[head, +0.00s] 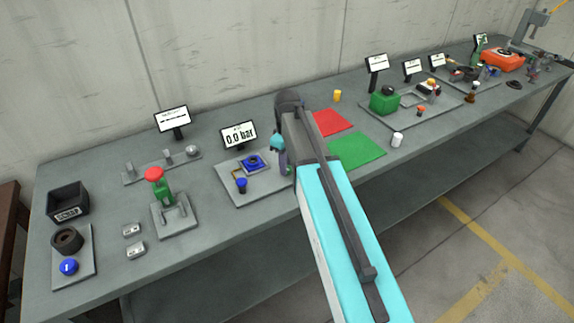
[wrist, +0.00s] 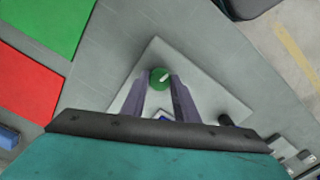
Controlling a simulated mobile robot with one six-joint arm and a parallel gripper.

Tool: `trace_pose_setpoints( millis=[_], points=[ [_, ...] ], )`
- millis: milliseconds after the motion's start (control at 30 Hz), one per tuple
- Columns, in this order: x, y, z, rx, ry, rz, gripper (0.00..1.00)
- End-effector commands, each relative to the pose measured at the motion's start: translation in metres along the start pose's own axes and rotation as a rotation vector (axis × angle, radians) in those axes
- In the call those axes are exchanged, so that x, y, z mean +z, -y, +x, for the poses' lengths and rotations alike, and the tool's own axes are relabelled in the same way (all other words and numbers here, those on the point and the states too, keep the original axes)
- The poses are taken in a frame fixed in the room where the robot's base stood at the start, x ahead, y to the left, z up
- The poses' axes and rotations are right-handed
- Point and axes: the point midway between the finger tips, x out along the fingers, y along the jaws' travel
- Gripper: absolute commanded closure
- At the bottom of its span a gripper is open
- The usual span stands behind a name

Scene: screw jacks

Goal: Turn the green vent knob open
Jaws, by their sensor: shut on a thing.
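The green vent knob (wrist: 157,74) is round with a white pointer line, which points up and to the right in the wrist view. It sits near a corner of a light grey plate (wrist: 158,50). My gripper (wrist: 160,82) is shut on the knob, with one finger at either side of it. In the head view my gripper (head: 284,160) is at the right end of the same plate (head: 228,170), and the arm hides the knob. A display (head: 239,135) behind the plate reads 0.0 bar.
A blue jack (head: 252,162) and a blue knob (head: 241,185) share the plate. A green mat (head: 356,150) and a red mat (head: 331,122) lie to the right. A red-topped green device (head: 157,184) stands to the left. The bench front between them is clear.

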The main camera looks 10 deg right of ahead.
Motion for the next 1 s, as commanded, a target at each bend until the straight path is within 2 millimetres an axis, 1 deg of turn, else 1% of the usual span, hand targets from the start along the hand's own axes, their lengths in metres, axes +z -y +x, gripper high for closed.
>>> trace_pose_setpoints(
  millis=[100,333,500,867,900,1000],
  points=[
    [-0.0001,0.0001,0.0002,0.0,0.0,-0.08,0.95],
    [-0.0001,0.0001,0.0,0.0,0.0,-0.181,0.95],
    [-0.0001,0.0001,-0.0002,-0.001,0.0,-0.211,0.95],
    [-0.0001,0.0002,-0.0002,-0.001,-0.001,-0.216,0.95],
    [-0.0001,0.0002,-0.0002,-0.001,-0.001,-0.216,0.69],
    [0.0,0.0002,-0.0002,-0.001,-0.001,-0.215,0.54]
  ],
)
